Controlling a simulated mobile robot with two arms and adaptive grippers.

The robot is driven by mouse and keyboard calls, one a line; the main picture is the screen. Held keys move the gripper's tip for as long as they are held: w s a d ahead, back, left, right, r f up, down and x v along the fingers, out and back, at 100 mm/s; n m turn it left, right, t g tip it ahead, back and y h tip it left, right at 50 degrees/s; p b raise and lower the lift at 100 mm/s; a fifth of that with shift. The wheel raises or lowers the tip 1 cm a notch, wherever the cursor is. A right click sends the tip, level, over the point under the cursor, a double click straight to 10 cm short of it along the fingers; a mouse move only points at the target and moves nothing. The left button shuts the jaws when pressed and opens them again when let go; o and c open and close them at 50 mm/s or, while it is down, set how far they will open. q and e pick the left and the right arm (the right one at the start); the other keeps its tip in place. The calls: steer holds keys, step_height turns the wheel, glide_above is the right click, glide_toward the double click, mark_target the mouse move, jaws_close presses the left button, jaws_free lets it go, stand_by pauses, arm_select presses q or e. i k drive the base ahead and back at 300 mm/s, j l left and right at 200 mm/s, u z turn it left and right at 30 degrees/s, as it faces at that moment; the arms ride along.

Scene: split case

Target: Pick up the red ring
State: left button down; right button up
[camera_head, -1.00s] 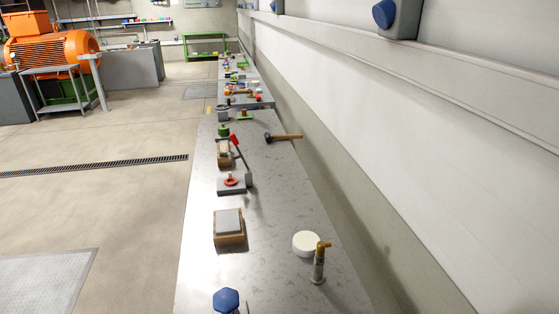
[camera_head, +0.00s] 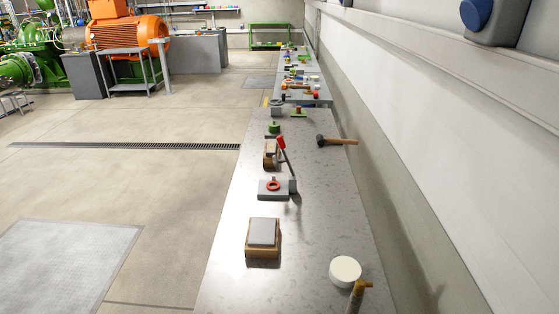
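The red ring (camera_head: 273,185) lies on a grey block (camera_head: 266,194) on the long grey bench, about mid-length. A small post appears to rise at the ring's back edge; I cannot tell whether it passes through the ring. Neither of my grippers shows in the head view.
On the bench (camera_head: 227,269), a wooden block with a grey top (camera_head: 263,235) stands nearer, with a white round piece (camera_head: 345,271) and a brass-topped fitting (camera_head: 357,296) at right. A hammer (camera_head: 337,141) lies farther back. A wall runs along the right; open floor (camera_head: 150,190) is left.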

mark_target(274, 177)
steer(key=k+j+u, duration=0.1)
steer(key=k+u, duration=0.2)
steer(key=k, duration=0.35)
steer(key=j+u, duration=0.1)
steer(key=u, duration=2)
steer(key=i+j+u, duration=0.15)
steer(key=i, duration=0.2)
steer(key=i+j+u, duration=0.3)
steer(key=i, duration=0.45)
steer(key=i+l+z, duration=0.1)
steer(key=i+z, duration=0.2)
steer(key=z, duration=0.2)
steer(key=i+z, duration=0.3)
steer(key=z, duration=0.2)
steer(key=i+j+z, duration=0.15)
steer(key=i+z, duration=0.15)
steer(key=z, duration=0.2)
steer(key=i+l+z, duration=0.3)
steer(key=z, duration=0.2)
steer(key=i+l+z, duration=0.1)
steer(key=i+z, duration=0.85)
steer(key=i+j+z, duration=0.15)
steer(key=i+z, duration=0.15)
steer(key=z, duration=0.2)
